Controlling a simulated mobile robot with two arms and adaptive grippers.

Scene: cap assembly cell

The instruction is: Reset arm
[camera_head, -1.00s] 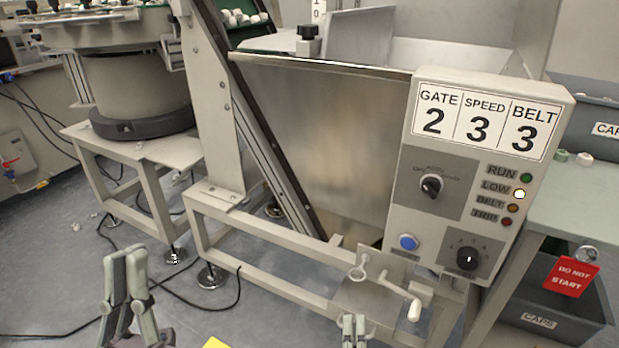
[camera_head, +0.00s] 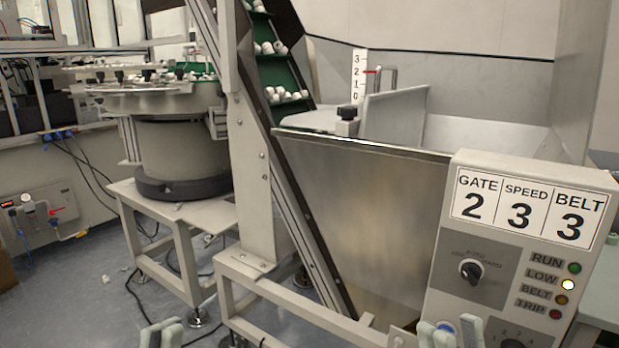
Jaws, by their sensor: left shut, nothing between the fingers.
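My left gripper (camera_head: 160,333) shows only by its pale fingertips at the bottom edge, left of centre, in front of the floor and machine frame. It is shut and holds nothing. My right gripper (camera_head: 447,336) also shows only by its pale fingertips at the bottom edge, in front of the lower left of the control panel (camera_head: 505,275). The rest of both grippers is cut off by the frame.
The metal hopper (camera_head: 350,220) stands in the centre. The inclined conveyor (camera_head: 272,75) carries white caps. A round bowl feeder (camera_head: 180,150) stands on a grey stand (camera_head: 190,215) at left. The panel's LOW lamp (camera_head: 568,285) is lit.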

